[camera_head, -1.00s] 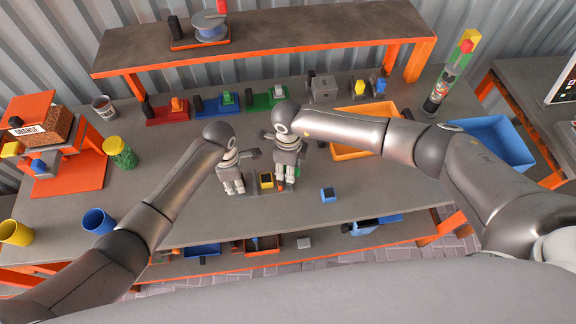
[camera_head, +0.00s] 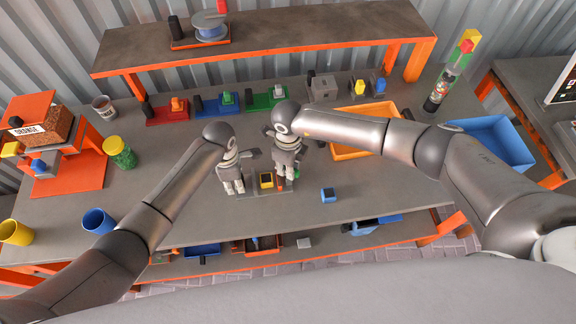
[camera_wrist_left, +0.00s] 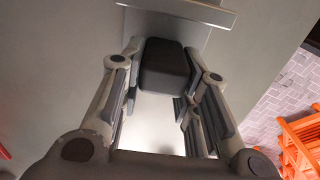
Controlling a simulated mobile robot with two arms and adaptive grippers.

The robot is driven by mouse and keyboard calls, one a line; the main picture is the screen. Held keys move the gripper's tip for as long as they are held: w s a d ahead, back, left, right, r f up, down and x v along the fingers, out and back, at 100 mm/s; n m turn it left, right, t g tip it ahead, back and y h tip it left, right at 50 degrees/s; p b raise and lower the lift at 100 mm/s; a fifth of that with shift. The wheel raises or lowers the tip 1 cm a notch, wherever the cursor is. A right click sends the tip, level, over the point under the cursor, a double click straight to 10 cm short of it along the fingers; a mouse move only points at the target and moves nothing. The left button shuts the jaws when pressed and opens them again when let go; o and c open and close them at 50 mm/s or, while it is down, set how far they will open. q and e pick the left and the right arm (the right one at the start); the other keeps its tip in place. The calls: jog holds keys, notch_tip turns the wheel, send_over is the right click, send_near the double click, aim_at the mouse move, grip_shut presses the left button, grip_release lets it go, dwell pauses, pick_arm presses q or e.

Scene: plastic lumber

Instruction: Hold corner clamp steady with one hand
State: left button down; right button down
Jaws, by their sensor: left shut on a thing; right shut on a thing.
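A low grey fixture, which looks like the corner clamp (camera_head: 252,193), lies on the bench between my grippers. A yellow block with a dark top (camera_head: 266,181) and a small red piece (camera_head: 281,184) show on it. My left gripper (camera_head: 233,188) is at its left end. In the left wrist view, my left gripper (camera_wrist_left: 165,88) is shut on a dark block (camera_wrist_left: 166,66) beside a grey plate (camera_wrist_left: 180,18). My right gripper (camera_head: 285,176) is shut at the fixture's right end, beside the red piece. What it grips is hidden by its fingers.
A blue block (camera_head: 328,195) lies to the right of the fixture. Red (camera_head: 168,115), blue (camera_head: 218,108) and green (camera_head: 264,100) fixtures line the back. An orange tray (camera_head: 345,153) and a blue bin (camera_head: 503,137) stand right.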

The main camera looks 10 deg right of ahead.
jog(key=m, duration=0.4)
jog(key=shift+m, duration=0.3)
jog(key=m, duration=1.3)
jog(key=shift+m, duration=0.3)
jog(key=m, duration=0.3)
jog(key=shift+w+m, duration=0.1)
jog(key=shift+m, duration=0.2)
pick_arm(q)
jog(key=shift+s, duration=0.1)
pick_arm(e)
jog(key=m, duration=0.9)
jog(key=shift+m, duration=1.8)
